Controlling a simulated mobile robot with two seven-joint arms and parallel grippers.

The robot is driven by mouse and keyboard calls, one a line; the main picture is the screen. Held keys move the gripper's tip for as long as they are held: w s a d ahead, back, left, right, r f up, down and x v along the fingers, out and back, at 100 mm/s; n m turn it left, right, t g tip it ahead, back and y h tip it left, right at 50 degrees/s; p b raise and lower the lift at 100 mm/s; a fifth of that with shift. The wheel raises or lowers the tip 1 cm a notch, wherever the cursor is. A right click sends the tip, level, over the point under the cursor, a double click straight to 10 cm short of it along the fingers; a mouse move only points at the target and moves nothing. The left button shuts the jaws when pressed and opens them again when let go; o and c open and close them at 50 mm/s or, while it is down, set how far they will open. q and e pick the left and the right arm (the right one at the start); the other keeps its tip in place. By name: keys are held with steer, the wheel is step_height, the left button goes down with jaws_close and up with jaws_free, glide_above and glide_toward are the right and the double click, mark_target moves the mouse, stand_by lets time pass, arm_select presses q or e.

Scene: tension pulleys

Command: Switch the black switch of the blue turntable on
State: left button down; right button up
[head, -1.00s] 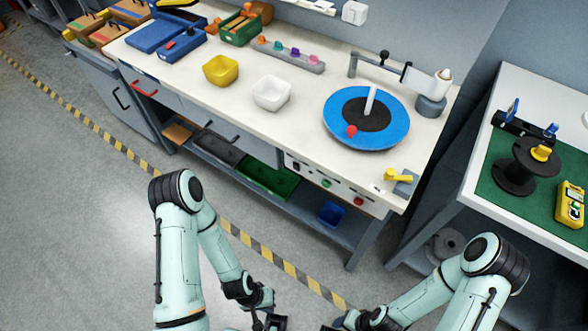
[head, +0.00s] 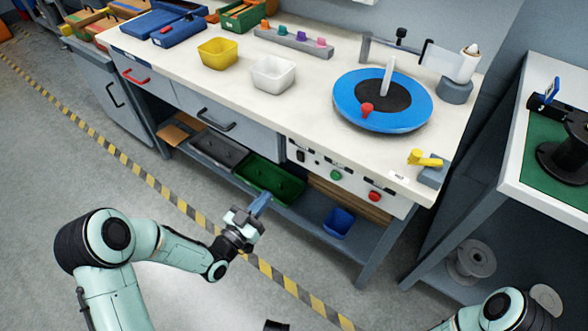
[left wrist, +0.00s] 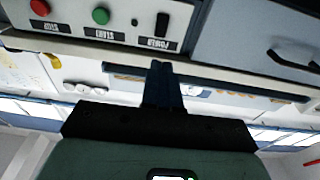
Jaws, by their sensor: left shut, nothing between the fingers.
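The blue turntable (head: 350,110) stands on the right part of the workbench, with a black centre, a red knob and a white upright post. The black switch (head: 300,156) is at the left end of the white control panel on the bench front. In the left wrist view the panel appears upside down, and the black switch (left wrist: 162,24) sits by the label POWER. My left gripper (head: 261,203) is shut and empty, in front of and below the panel, apart from the switch. Its closed fingers (left wrist: 164,82) point toward the panel. Of my right gripper, at most a dark tip shows at the bottom edge.
A green START button (head: 336,174) and a red STOP button (head: 374,196) are on the same panel. A yellow lever (head: 425,159) is at the bench corner. Below, a shelf holds a green bin (head: 270,181) and a blue bin (head: 338,222). Open floor lies in front.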

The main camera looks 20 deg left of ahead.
arm_select(q)
steer(key=shift+r, duration=0.1)
steer(key=b, duration=0.2)
glide_toward(300, 155)
steer(key=x, duration=0.5)
steer(key=shift+w, duration=0.15)
steer(key=shift+x, duration=0.75)
arm_select(e)
steer(key=shift+w+d+f+t, duration=0.15)
steer(key=shift+w+d+f, duration=0.15)
steer(key=shift+w, duration=0.2)
steer(key=shift+w+d+f+t, duration=0.2)
steer(key=shift+w+f, duration=0.15)
steer(key=shift+w, duration=0.1)
steer(key=shift+w+d+f+t, duration=0.15)
steer(key=shift+w+d+f, duration=0.15)
steer(key=shift+w, duration=0.2)
